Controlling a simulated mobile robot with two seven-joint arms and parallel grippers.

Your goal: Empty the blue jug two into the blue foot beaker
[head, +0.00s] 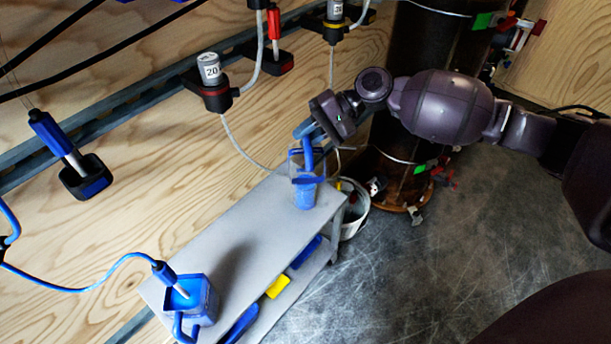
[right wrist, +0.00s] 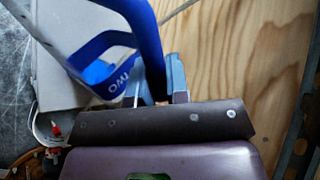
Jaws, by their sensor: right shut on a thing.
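The blue jug two (head: 307,160) has a clear body with blue bands and a blue handle. My right gripper (head: 312,128) is shut on its handle above the far end of the grey trolley. In the right wrist view the fingers (right wrist: 160,85) close on the blue handle of the jug (right wrist: 105,50), whose lettering reads TWO. Directly below the jug, a translucent blue vessel (head: 306,195) stands on the trolley top, probably the blue foot beaker. They overlap in the picture, so I cannot tell whether they touch. My left gripper is not in view.
The trolley top (head: 240,235) is clear in the middle. A blue square container (head: 197,302) with a cabled probe stands at its near end. Blue and yellow items (head: 278,287) lie on the lower shelf. A white bucket (head: 354,215) and a rusty column (head: 395,185) stand beyond.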

